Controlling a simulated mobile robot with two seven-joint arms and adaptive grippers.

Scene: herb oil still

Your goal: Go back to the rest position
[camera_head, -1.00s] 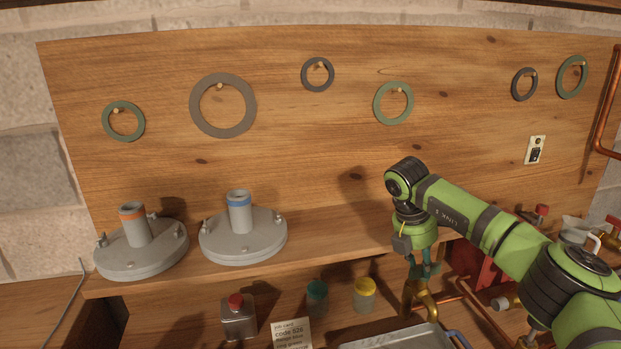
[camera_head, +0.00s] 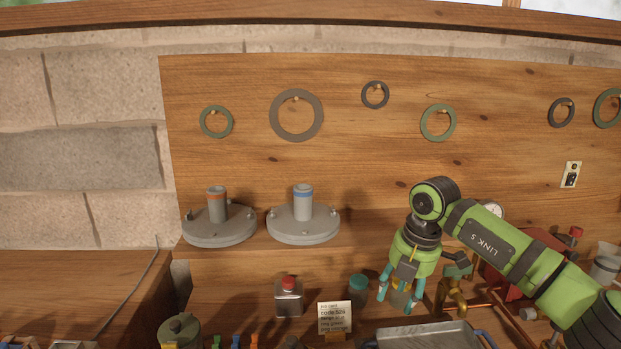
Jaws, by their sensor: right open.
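My right gripper (camera_head: 399,296) hangs from the green arm at the right in the head view. Its teal fingers point down and stand apart, with nothing held between them. It is in front of the wooden board, above the back of the metal tray. A jar behind the fingers is partly hidden. My left gripper does not show.
Two grey flanged lids, one orange-banded (camera_head: 218,224) and one blue-banded (camera_head: 303,222), stand on the shelf. Several ring gaskets hang on the board (camera_head: 330,160). Below are a red-capped tin (camera_head: 289,297), a teal-capped jar (camera_head: 358,290), a job card (camera_head: 335,317) and a metal tray (camera_head: 430,336).

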